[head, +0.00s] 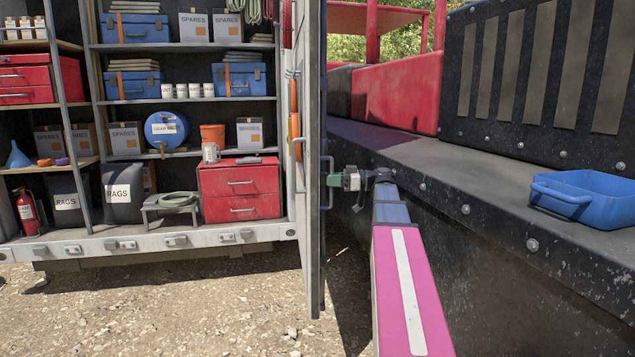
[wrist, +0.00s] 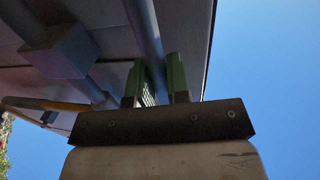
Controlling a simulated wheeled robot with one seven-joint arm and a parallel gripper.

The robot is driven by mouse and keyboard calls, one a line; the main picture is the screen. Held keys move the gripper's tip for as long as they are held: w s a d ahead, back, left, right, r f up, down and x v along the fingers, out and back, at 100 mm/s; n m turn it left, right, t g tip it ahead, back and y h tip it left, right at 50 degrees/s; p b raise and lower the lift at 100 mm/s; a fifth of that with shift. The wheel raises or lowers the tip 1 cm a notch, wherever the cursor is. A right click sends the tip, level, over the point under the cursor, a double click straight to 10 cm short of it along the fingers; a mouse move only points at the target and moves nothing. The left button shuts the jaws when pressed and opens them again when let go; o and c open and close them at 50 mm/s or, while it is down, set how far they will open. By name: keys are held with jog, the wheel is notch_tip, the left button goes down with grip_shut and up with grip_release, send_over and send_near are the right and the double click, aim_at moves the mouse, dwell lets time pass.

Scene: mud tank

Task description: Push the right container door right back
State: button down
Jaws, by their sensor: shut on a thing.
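The right container door (head: 312,120) stands edge-on in the head view, swung out from the container's right side towards me. A vertical bar (head: 327,170) runs along its right face. My gripper (head: 333,180) reaches in from the right and is shut on that bar. In the wrist view the bar (wrist: 143,30) passes between the two green fingers of my gripper (wrist: 156,75), with the door's underlit panel (wrist: 190,30) behind. The exact finger contact is partly hidden by the gripper body.
The open container has shelves with red drawers (head: 239,190) and blue boxes. A dark machine ledge (head: 480,180) runs along the right, close to my arm, with a blue tray (head: 575,197) on it. Gravel ground (head: 200,310) lies clear in front.

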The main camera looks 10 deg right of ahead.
jog(key=shift+w+d+r, duration=0.1)
jog(key=shift+w+d, duration=0.15)
jog(key=shift+d, duration=0.75)
jog(key=c, duration=1.1)
grip_release()
jog(key=shift+s+a, duration=0.1)
